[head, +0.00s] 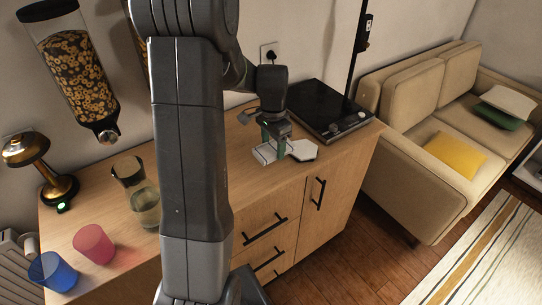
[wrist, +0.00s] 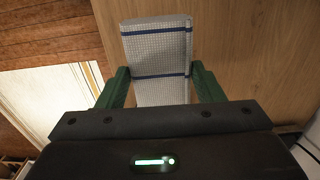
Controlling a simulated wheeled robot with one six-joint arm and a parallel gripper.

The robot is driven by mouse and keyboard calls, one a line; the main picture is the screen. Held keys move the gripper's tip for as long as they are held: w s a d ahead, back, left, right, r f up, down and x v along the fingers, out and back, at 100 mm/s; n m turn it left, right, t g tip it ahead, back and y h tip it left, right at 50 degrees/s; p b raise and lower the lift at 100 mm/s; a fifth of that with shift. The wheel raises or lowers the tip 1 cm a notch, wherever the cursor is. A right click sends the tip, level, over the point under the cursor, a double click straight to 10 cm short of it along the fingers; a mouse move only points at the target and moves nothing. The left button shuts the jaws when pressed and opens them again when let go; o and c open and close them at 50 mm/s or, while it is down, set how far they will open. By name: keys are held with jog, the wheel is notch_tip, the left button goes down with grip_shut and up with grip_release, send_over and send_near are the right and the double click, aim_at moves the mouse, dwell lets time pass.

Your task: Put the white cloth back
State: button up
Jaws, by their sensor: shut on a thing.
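The white cloth (wrist: 158,50), with thin dark blue stripes and a fine grid, is between the green fingers of my gripper (wrist: 161,88) in the wrist view. It is folded into a narrow strip. In the head view, my gripper (head: 274,143) points down at the wooden counter, in front of the black hob, and is shut on the cloth, of which a small pale part (head: 263,154) shows. I cannot tell whether the cloth touches the counter top.
A white hexagonal piece (head: 302,150) lies just right of my gripper. A black hob (head: 322,110) is behind it. A glass carafe (head: 140,200), pink cup (head: 94,244), blue cup (head: 52,271) and brass lamp (head: 45,170) stand at the left. A beige sofa (head: 420,150) is at the right.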

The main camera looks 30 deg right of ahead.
aim_at(273, 165)
jog(key=shift+f, duration=2.7)
jog(key=shift+f, duration=0.25)
jog(key=o, duration=0.9)
jog(key=shift+r, duration=0.1)
jog(key=shift+o, duration=0.2)
jog(key=shift+r, duration=0.1)
notch_tip(273, 165, up, 12)
jog(key=shift+r, duration=0.1)
